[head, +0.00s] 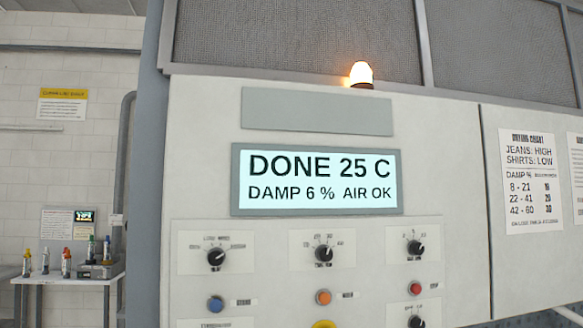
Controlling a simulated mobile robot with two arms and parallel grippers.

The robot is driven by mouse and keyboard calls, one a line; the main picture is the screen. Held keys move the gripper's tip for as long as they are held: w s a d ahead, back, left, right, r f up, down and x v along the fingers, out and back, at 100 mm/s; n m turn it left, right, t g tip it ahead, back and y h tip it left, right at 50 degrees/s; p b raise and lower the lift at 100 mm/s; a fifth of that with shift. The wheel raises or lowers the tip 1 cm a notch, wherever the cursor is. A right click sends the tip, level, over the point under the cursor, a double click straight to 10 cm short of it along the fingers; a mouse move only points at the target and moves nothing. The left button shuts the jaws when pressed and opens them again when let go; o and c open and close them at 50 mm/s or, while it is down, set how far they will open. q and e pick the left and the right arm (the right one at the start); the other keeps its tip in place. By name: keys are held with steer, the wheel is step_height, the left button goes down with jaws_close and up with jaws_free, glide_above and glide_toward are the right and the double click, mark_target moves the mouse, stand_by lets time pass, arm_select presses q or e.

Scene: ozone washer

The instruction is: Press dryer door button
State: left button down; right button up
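The dryer control panel (455,180) fills the middle of the head view. Its lit display (317,180) reads "DONE 25 C", "DAMP 6 %", "AIR OK". Below are a blue button (216,304), an orange button (323,297) and a red button (415,288). The small labels beside them are too blurred to read, so I cannot tell which is the door button. The dryer door is not identifiable. Neither of my grippers is in view.
Above the buttons are a left knob (216,258), a middle knob (323,253) and a right knob (415,247). An amber lamp (361,73) glows on top. A drying chart (532,180) hangs right. At left, a side table (60,278) holds several bottles.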

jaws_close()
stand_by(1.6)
